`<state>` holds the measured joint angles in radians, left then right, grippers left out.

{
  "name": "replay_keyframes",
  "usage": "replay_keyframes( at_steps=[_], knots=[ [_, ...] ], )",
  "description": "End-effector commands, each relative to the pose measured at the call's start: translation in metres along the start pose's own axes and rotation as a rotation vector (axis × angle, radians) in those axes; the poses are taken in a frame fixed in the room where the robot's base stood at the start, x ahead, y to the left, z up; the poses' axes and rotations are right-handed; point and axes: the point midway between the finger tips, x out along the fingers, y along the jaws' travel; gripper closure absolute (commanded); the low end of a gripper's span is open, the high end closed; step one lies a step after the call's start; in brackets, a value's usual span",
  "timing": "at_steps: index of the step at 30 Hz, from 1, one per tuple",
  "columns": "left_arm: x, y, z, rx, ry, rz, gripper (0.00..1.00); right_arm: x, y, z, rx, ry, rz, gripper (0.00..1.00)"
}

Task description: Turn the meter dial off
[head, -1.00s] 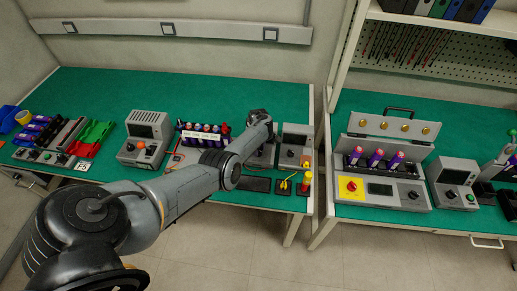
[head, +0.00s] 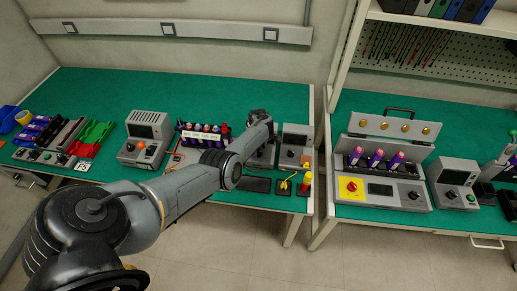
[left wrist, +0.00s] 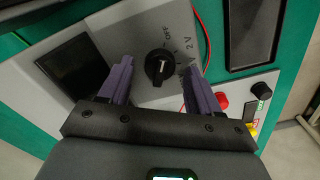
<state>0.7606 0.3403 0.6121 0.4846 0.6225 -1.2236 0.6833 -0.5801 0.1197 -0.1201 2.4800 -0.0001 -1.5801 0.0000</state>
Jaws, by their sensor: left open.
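The meter is a grey box with a dark screen (left wrist: 72,60) in the left wrist view. Its black round dial (left wrist: 157,68) has a raised grip with a light line on it. "OFF" and "2 V" are printed around the dial. I cannot tell for sure which mark the dial points to. My left gripper (left wrist: 158,72) is open, with one purple-grey finger on each side of the dial; contact is not clear. In the head view my left arm reaches over the bench and its wrist hides the gripper and most of the meter (head: 264,157). My right gripper is not in view.
Another grey device (head: 294,142) stands close on the right. A bottle rack (head: 203,136) and a grey instrument (head: 146,135) stand to the left. A red wire (left wrist: 205,35) runs beside the meter. The back of the green bench (head: 190,90) is clear.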

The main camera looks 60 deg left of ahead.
Motion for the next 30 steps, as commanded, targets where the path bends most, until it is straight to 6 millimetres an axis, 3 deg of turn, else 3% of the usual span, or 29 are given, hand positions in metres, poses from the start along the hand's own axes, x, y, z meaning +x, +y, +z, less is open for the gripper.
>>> replay_keyframes(
  at_steps=[8, 21, 30],
  knots=[
    [-0.015, 0.000, 0.000, -0.001, 0.002, 0.001, 0.37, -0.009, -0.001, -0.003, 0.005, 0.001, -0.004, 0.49],
    [-0.086, 0.000, 0.000, -0.001, 0.001, 0.001, 0.37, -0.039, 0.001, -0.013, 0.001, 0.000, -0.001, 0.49],
    [-0.107, 0.000, 0.000, 0.000, 0.001, -0.001, 0.37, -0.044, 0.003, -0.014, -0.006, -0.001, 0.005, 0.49]
  ],
)
